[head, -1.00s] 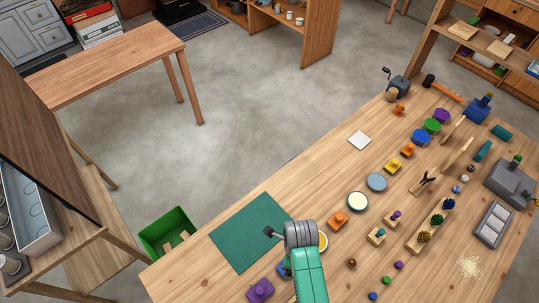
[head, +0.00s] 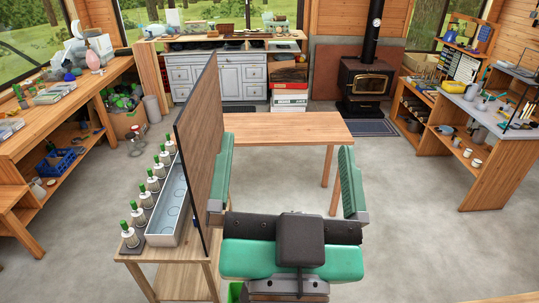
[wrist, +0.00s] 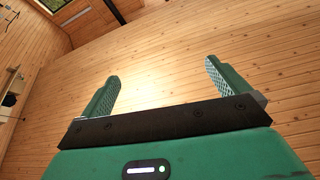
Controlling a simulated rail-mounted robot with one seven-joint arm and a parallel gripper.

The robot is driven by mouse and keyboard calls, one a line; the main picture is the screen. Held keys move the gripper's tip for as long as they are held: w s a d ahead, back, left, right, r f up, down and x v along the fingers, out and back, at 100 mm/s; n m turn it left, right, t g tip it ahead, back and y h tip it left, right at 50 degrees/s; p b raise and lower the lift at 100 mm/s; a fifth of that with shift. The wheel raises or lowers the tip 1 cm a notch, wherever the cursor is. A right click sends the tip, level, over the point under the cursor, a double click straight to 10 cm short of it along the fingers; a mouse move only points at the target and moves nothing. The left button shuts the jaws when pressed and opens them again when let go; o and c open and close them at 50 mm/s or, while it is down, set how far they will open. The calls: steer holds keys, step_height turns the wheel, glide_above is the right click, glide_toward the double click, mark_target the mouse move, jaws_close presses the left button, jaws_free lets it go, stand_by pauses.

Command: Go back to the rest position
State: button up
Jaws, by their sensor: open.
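My gripper (head: 287,148) is raised high, close in front of the head camera, with its two green fingers pointing up and away. The fingers are wide apart and nothing is between them. In the wrist view my gripper (wrist: 163,72) also shows open and empty, facing a bare plank surface (wrist: 160,50). No held object shows in either view.
A dark upright panel (head: 200,140) stands left of my gripper, beside a grey tray (head: 173,205) and a row of green-topped bottles (head: 140,215) on a wooden stand. A bare wooden table (head: 290,128) is beyond. Open floor (head: 420,220) lies right.

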steer(key=s+a+r+n+t+p, duration=0.1)
steer(key=s+r+p, duration=0.1)
steer(key=r+p, duration=0.2)
steer(key=s+a+r+n+t+y+p, duration=0.1)
steer(key=s+r+p, duration=0.2)
steer(key=r, duration=0.6)
steer(key=shift+a+y+p, duration=0.25)
steer(key=shift+y+p, duration=0.05)
steer(key=shift+p, duration=0.15)
